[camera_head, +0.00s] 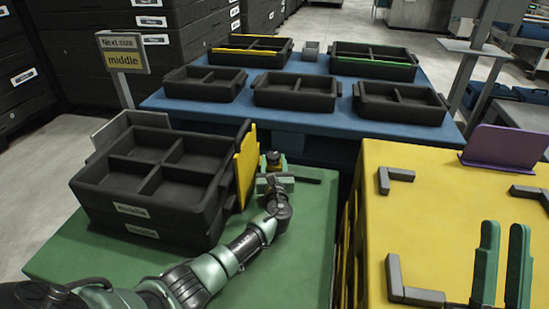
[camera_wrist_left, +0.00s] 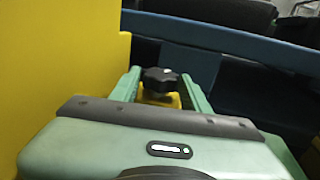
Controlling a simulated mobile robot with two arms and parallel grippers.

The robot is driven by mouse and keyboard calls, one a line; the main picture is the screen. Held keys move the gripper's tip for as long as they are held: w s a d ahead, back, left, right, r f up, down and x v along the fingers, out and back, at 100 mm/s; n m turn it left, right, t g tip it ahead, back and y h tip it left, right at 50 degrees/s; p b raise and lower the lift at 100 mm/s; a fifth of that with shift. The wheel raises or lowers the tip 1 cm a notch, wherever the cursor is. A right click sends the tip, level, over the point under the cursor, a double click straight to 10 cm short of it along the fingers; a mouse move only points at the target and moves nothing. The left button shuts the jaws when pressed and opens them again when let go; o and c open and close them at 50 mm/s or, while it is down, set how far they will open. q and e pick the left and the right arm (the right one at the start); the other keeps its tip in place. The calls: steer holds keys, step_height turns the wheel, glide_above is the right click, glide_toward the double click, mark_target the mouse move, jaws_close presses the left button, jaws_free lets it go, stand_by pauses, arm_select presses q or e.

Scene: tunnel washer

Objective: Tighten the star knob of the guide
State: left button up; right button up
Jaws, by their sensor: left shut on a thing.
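The guide is a yellow upright plate (camera_head: 246,165) at the right side of the stacked black trays, and it fills the left of the left wrist view (camera_wrist_left: 60,70). Its black star knob (camera_wrist_left: 160,79) sits on a yellow mount (camera_wrist_left: 160,98), between the green fingers of my left gripper (camera_wrist_left: 161,88). My left gripper (camera_head: 273,163) is shut on the knob, beside the plate, in the head view. The knob is small and partly hidden there. My right gripper (camera_head: 502,262) is open and empty, over the yellow table at the lower right.
The stacked divided trays (camera_head: 145,215) labelled "middle" stand on a green table (camera_head: 290,275). A sign (camera_head: 122,53) reads "Next size middle". A blue table (camera_head: 285,118) behind holds several trays. The yellow table (camera_head: 440,210) carries dark corner brackets and a purple holder (camera_head: 505,147).

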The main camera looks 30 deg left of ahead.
arm_select(q)
steer(key=shift+s+a+f+m+t+h+p, duration=0.15)
steer(key=shift+m+t+h, duration=0.1)
steer(key=shift+m+h, duration=0.25)
steer(key=shift+w+r+m+t+h+p, duration=0.15)
steer(key=shift+m+t+h, duration=0.15)
steer(key=shift+h, duration=0.3)
arm_select(e)
steer(key=shift+w+a+f+g, duration=0.1)
steer(key=shift+w+f+g, duration=0.95)
steer(key=shift+f, duration=0.3)
arm_select(q)
steer(key=shift+s+f, duration=0.1)
arm_select(e)
steer(key=shift+w, duration=0.1)
arm_select(q)
steer(key=o, duration=1.4)
steer(key=shift+c, duration=0.2)
